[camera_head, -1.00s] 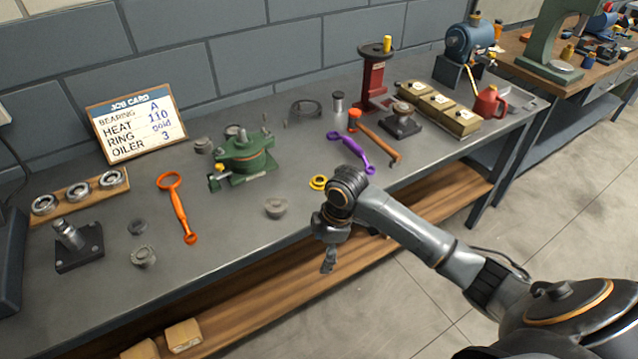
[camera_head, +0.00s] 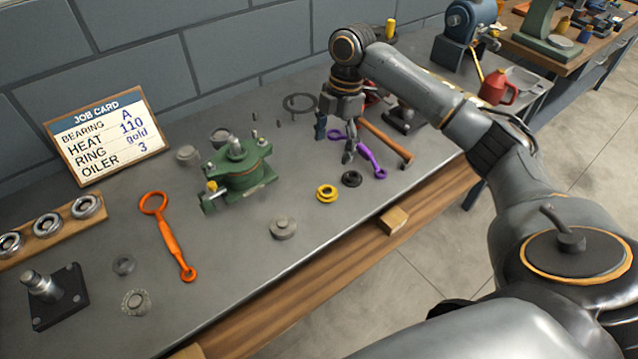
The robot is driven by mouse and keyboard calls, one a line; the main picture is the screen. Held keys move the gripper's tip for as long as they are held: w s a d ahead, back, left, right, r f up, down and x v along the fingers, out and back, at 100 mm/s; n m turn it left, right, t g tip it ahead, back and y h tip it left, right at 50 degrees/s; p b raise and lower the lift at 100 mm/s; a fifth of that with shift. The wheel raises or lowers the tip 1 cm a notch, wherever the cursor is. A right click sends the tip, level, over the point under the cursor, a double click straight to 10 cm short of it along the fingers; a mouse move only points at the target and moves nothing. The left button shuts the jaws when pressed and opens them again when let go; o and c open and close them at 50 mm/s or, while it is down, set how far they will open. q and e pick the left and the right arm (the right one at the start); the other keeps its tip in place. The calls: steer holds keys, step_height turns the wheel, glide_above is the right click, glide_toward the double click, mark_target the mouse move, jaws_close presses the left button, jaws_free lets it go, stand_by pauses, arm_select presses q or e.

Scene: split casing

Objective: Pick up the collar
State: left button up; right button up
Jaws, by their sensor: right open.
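My right gripper (camera_head: 336,142) is open and empty, fingers pointing down over the bench, in front of the purple spanner (camera_head: 369,161). No part is clearly marked as the collar. Small round parts lie on the bench: a black ring (camera_head: 351,179) and a gold ring (camera_head: 327,193) just below the gripper, a grey flanged part (camera_head: 283,228) further left and nearer, a dark ring (camera_head: 123,264) and a grey toothed-looking part (camera_head: 136,301) at the left. A large thin dark ring (camera_head: 300,103) lies behind the gripper. My left gripper is out of view.
A green casing (camera_head: 240,172) stands mid-bench, with an orange spanner (camera_head: 168,235) to its left. A hammer (camera_head: 386,141) lies right of the gripper. A job card (camera_head: 108,136), bearings on a rack (camera_head: 65,226) and a black-based post (camera_head: 54,297) are at left.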

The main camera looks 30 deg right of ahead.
glide_above(328, 194)
steer(key=f, duration=0.4)
steer(key=f+p, duration=0.1)
steer(key=f, duration=0.1)
steer(key=shift+d+f, duration=0.3)
steer(key=shift+d, duration=0.05)
steer(key=shift+f, duration=0.3)
steer(key=f, duration=0.1)
steer(key=f+p, duration=0.1)
steer(key=f, duration=0.2)
steer(key=shift+a+p, duration=0.3)
steer(key=shift+f, duration=0.5)
steer(key=shift+c, duration=0.2)
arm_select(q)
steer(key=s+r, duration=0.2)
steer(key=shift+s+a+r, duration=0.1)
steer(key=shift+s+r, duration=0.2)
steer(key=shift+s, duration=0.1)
arm_select(e)
steer(key=shift+s, duration=0.1)
steer(key=c, duration=1.5)
